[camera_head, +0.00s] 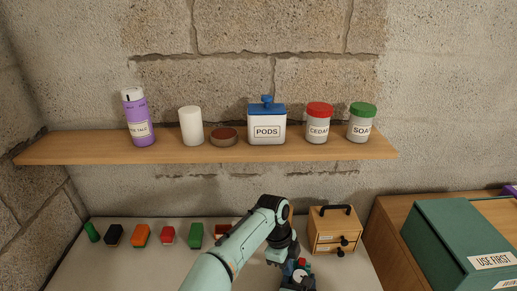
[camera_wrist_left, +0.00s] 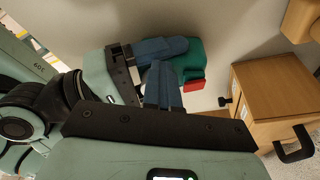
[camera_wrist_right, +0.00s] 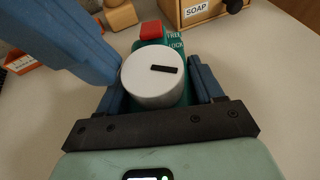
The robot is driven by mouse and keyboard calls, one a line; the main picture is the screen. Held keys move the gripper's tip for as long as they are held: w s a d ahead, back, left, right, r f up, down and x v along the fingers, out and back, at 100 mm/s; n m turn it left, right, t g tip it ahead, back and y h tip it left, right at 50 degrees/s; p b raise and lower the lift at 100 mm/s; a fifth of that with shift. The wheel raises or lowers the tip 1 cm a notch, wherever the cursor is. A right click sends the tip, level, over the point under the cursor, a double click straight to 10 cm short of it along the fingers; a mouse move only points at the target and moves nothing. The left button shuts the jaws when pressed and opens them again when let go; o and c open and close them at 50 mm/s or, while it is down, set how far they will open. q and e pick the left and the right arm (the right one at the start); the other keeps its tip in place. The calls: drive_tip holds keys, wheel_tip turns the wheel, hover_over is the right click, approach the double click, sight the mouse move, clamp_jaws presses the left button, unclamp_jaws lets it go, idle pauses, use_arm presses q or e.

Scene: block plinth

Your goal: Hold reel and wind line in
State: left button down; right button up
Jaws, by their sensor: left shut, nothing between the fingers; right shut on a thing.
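The reel (camera_wrist_right: 152,80) has a green body, a pale round cap with a black bar mark, a red piece and lettering reading FREE and LOCK. My left gripper (camera_wrist_left: 163,85) is shut and empty. Its blue fingers (camera_wrist_right: 65,40) stand beside the cap in the right wrist view; whether they touch it I cannot tell. The reel's green and red end (camera_wrist_left: 192,62) shows beyond the fingers in the left wrist view. My left arm partly covers the reel in the head view. No line is visible.
A wooden drawer box (camera_head: 333,230) with a black handle stands close right of the grippers. Several coloured blocks (camera_head: 140,234) line the table's back left. A shelf (camera_head: 200,148) with containers runs above. A green box (camera_head: 465,235) stands at right.

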use_arm(q)
drive_tip(key=shift+w+d+r, duration=0.1)
drive_tip(key=shift+w+d, duration=0.3)
drive_tip(key=shift+d, duration=0.3)
use_arm(e)
drive_tip(key=shift+s+a+f, duration=0.1)
drive_tip(key=shift+a+f, duration=0.1)
drive_tip(key=shift+f, duration=0.05)
use_arm(q)
drive_tip(key=shift+w+d, duration=0.1)
drive_tip(key=shift+d, duration=0.05)
drive_tip(key=shift+w+a, duration=0.3)
drive_tip(key=shift+w, duration=0.05)
drive_tip(key=shift+a, duration=0.1)
wheel_tip(320, 180, up, 6)
drive_tip(key=s+a, duration=0.1)
drive_tip(key=s, duration=0.1)
use_arm(e)
drive_tip(key=shift+d+r, duration=0.1)
use_arm(q)
drive_tip(key=a+x, duration=0.1)
drive_tip(key=x, duration=0.5)
drive_tip(key=shift+w+a, duration=0.3)
